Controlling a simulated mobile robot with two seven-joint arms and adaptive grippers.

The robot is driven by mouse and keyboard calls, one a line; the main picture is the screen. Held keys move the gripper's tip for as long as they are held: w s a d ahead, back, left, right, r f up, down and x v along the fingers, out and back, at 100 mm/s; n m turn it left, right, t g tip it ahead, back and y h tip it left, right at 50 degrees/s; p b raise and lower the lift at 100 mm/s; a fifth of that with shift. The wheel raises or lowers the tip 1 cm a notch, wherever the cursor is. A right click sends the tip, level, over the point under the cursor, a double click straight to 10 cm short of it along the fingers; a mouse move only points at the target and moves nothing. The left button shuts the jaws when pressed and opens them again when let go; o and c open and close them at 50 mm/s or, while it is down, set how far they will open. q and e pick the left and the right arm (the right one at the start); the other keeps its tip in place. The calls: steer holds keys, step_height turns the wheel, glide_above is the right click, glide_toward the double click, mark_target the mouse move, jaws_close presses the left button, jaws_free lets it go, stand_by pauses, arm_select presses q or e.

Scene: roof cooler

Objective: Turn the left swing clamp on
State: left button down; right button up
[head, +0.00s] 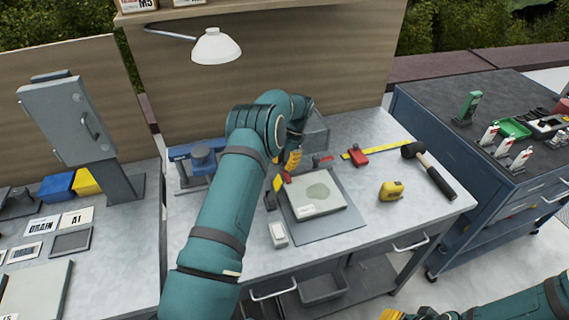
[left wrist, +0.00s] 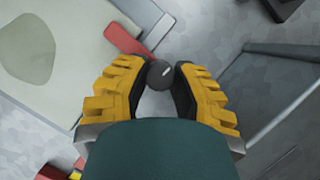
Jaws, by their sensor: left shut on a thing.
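My left gripper (head: 291,160) is over the far edge of the plate on the bench. The knob is hidden in the head view. A red lever (head: 325,159) lies at the plate's far edge, and it shows in the left wrist view (left wrist: 125,38) beside the knob. A red and yellow piece (head: 286,179) is at the plate's left far corner, partly hidden by my arm. Only yellow tips of my right gripper (head: 392,315) show at the bottom edge.
The pale plate (head: 325,205) with a green-grey patch lies on a grey mat (head: 350,222). A blue vise (head: 195,158) stands behind at left.

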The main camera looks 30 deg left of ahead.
stand_by(0.4)
arm_select(q)
steer(key=c, duration=0.7)
jaws_free()
steer(key=shift+r, duration=0.1)
steer(key=v, duration=0.7)
steer(key=shift+w+r, duration=0.1)
steer(key=shift+w, duration=0.05)
